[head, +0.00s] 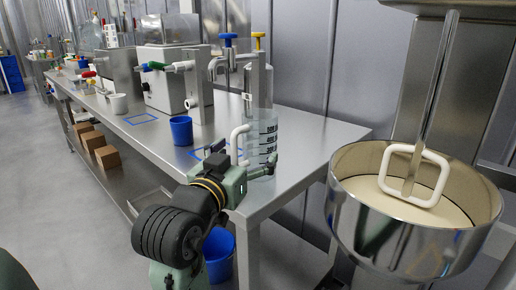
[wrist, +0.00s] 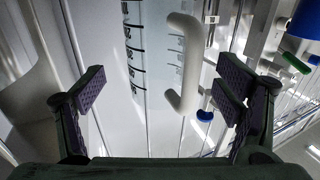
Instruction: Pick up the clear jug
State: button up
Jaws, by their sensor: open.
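The clear jug (head: 264,128) has black graduation marks and a white handle (head: 238,143). It stands near the close end of the steel table, its lower part partly hidden by my gripper. In the wrist view the jug's marked wall (wrist: 150,45) and its white handle (wrist: 190,70) lie ahead between my fingers. My gripper (wrist: 163,90) is open, with one finger to each side of the handle and jug wall. It shows no hold on either. In the head view my gripper (head: 244,172) is low beside the jug.
The steel table (head: 300,150) runs away to the back left. A large steel bowl (head: 400,235) with pale contents is at the right. A blue bucket (head: 219,256) is below the table's near end.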

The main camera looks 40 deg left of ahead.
aim_at(254, 146)
jog(key=p+x, duration=0.1)
jog(key=x, duration=0.5)
jog(key=shift+w+r, duration=0.1)
jog(key=shift+w, duration=0.2)
jog(key=c, duration=1.3)
